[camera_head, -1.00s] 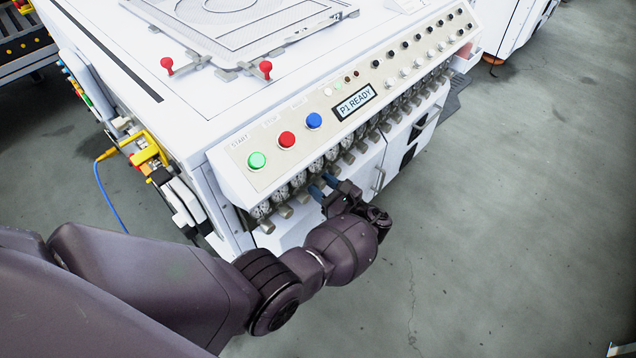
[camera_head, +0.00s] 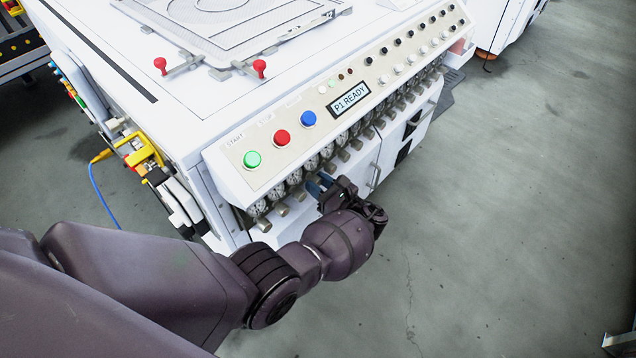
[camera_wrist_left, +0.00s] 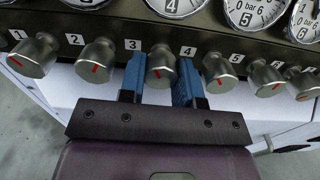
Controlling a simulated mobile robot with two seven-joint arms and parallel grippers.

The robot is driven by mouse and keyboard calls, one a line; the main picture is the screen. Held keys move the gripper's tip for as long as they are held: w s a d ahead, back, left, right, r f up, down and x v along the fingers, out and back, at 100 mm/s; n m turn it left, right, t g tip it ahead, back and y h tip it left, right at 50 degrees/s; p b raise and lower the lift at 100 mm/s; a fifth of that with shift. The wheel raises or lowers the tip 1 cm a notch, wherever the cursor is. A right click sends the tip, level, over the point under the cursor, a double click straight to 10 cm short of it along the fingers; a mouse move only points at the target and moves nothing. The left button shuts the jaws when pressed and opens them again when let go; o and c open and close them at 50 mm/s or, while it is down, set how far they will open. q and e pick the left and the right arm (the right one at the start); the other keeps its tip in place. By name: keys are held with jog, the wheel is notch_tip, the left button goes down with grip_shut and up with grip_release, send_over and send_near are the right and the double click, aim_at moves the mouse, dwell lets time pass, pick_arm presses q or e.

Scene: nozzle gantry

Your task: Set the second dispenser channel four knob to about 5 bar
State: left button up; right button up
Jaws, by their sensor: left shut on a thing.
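My left gripper (camera_head: 319,185) reaches up to the row of knobs under the machine's front panel. In the left wrist view, its two blue fingers (camera_wrist_left: 158,82) stand on either side of a silver knob (camera_wrist_left: 160,62) and are shut on it. This knob sits between the number labels 3 and 4 (camera_wrist_left: 187,51); which label belongs to it is hard to tell. A red mark shows on its front end. A round gauge (camera_wrist_left: 172,6) numbered 4 is partly in view above; its needle is cut off. My right gripper is not in view.
Other silver knobs with red marks stand close on both sides, such as the left neighbour (camera_wrist_left: 95,61) and right neighbour (camera_wrist_left: 217,73). The white machine (camera_head: 180,110) has a sloped panel with green, red and blue buttons and a display (camera_head: 349,99) reading P1 READY. Open floor lies right.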

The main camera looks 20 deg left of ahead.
pick_arm(q)
jog(key=m, duration=0.2)
jog(key=shift+r+m, duration=0.2)
jog(key=shift+m, duration=0.1)
jog(key=m+p, duration=0.1)
jog(key=m, duration=0.2)
jog(key=shift+m, duration=0.3)
jog(key=m, duration=0.3)
jog(key=shift+s+m, duration=0.1)
jog(key=shift+m, duration=0.2)
jog(key=shift+a+f+m, duration=0.1)
jog(key=shift+m, duration=0.7)
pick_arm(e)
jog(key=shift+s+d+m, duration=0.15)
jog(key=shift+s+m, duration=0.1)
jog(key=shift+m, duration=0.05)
pick_arm(q)
jog(key=shift+m, duration=0.7)
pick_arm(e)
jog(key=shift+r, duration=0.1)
pick_arm(q)
jog(key=shift+m, duration=0.7)
jog(key=m, duration=0.4)
jog(key=shift+s, duration=0.1)
jog(key=m, duration=0.5)
jog(key=shift+r+m, duration=0.2)
jog(key=shift+m, duration=0.2)
